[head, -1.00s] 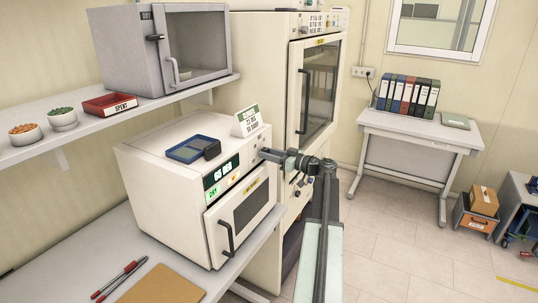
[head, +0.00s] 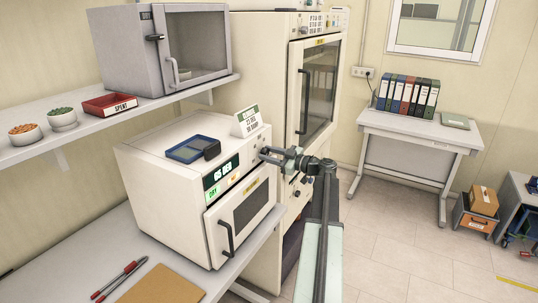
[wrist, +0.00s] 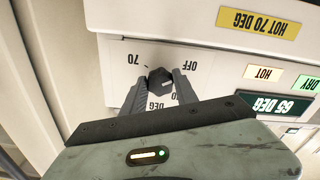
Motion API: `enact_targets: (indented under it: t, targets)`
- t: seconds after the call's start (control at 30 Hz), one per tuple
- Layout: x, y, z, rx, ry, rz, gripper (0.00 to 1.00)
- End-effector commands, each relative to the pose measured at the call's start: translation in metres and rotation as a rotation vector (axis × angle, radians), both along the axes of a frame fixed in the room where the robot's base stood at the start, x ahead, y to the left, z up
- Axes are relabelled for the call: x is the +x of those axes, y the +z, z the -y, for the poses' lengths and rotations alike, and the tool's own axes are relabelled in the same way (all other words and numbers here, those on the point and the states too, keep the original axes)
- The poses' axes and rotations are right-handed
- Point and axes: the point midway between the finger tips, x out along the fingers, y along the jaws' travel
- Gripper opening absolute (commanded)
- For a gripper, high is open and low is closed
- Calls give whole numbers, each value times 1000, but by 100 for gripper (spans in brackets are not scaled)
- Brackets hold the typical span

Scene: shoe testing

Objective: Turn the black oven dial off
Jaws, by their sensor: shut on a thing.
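The black oven dial (wrist: 160,80) is on the white oven's front panel. The wrist view shows it upside down, with OFF at its upper right, 70 at its left and DEG below. My gripper (wrist: 160,88) has one grey finger on each side of the dial and is shut on it. I cannot tell clearly where the dial points. In the head view, my gripper (head: 264,154) is at the right end of the panel of the white oven (head: 165,180) and hides the dial.
The panel carries a 65 DEG display (wrist: 265,104), HOT and DRY labels (wrist: 264,73). The oven door has a black handle (head: 226,238). A blue tray (head: 190,149) and a sign (head: 246,121) stand on top. A tall cabinet (head: 262,80) stands close behind.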

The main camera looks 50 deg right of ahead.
Motion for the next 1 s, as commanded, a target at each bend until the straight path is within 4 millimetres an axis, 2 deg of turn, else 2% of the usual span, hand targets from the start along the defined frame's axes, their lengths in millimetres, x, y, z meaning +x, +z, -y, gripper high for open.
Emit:
enact_targets:
  t: [0.2,0.23,0.3,0.67,1.0]
  targets:
    - [-1,-1,0,-3,1,-4,0]
    - [-1,-1,0,-3,1,-4,38]
    - [0,-1,0,-3,1,-3,57]
    - [-5,0,1,0,-1,-1,57]
    - [-64,-1,16,0,-2,-2,57]
